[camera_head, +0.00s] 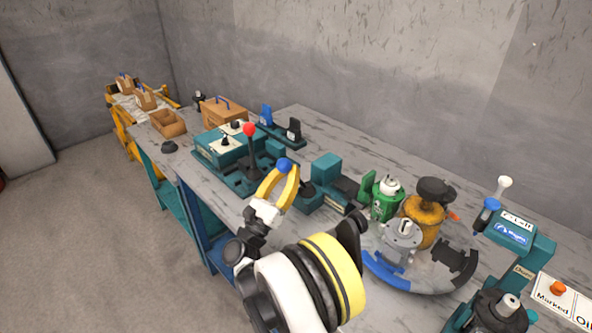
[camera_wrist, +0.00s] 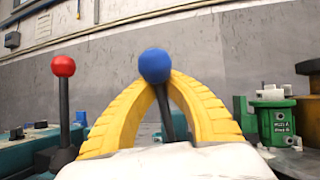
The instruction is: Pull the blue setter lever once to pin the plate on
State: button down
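The blue setter lever has a round blue knob (camera_head: 284,166) on a dark shaft. In the wrist view the knob (camera_wrist: 155,65) sits at the top of the arch made by my yellow fingers, with part of the shaft showing below it between them. My gripper (camera_head: 285,174) has its tips drawn together at the knob and appears closed on it. The wrist view also shows my gripper (camera_wrist: 158,79). The lever's foot and the plate being pinned are hard to make out behind my fingers.
A red-knobbed lever (camera_head: 250,130) stands close to the left, also in the wrist view (camera_wrist: 63,66). A green part (camera_head: 383,196), an orange part (camera_head: 424,225) and a grey motor part (camera_head: 401,241) stand to the right on the workbench. A teal machine (camera_head: 510,233) is far right.

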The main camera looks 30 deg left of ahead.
jog(key=shift+s+a+t, duration=0.25)
jog(key=shift+s+t, duration=0.15)
jog(key=shift+s, duration=0.1)
jog(key=c, duration=1.4)
grip_release()
jog(key=shift+s+r, duration=0.1)
jog(key=shift+s, duration=0.1)
jog(key=shift+c, duration=0.2)
jog(key=shift+s, duration=0.15)
jog(key=shift+w, duration=0.2)
jog(key=v, duration=1.2)
jog(key=shift+d, duration=0.1)
